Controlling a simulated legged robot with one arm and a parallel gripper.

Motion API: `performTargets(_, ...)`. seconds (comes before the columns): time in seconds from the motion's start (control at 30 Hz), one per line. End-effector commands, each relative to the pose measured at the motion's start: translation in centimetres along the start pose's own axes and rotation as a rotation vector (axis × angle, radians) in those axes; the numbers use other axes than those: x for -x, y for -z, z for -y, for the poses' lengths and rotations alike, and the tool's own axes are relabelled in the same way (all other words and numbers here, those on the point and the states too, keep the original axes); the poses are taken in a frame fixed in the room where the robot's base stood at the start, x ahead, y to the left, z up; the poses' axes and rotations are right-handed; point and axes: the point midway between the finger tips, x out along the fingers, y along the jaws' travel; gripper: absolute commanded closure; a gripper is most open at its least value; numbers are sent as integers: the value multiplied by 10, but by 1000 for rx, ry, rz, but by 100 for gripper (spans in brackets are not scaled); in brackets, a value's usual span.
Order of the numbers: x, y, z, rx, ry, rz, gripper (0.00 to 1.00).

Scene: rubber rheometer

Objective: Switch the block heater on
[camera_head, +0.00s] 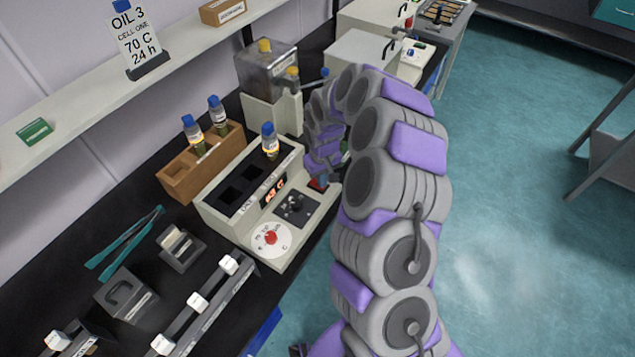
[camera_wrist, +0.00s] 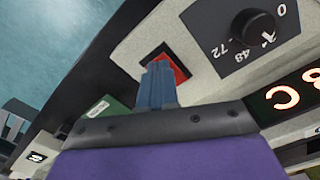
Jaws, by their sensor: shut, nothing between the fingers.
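The block heater (camera_head: 215,208) is a cream box on the black bench, with a bottle (camera_head: 270,142) in its dark block. Its display (camera_head: 273,190) is lit with orange characters, and a glowing C (camera_wrist: 283,97) shows in the wrist view. A red switch (camera_head: 316,185) sits at the panel's right end; it also shows in the wrist view (camera_wrist: 181,67). My gripper (camera_wrist: 158,66) is shut and empty, its blue fingertips over the switch and hiding part of it. I cannot tell whether they touch it or which way it is tilted.
A black timer knob (camera_wrist: 252,27) sits beside the switch, and a red-centred dial (camera_head: 270,238) is at the panel's near end. A wooden rack (camera_head: 172,178) with bottles stands behind the heater. A cloudy-topped machine (camera_head: 268,75) stands beyond it.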

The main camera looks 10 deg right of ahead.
Motion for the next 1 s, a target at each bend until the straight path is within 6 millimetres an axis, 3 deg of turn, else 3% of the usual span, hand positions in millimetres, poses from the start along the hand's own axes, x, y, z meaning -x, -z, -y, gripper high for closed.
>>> performTargets(0.37,-1,0,0,0,1,2,100)
performTargets(1.0,46,0,0,1,-1,-2,100)
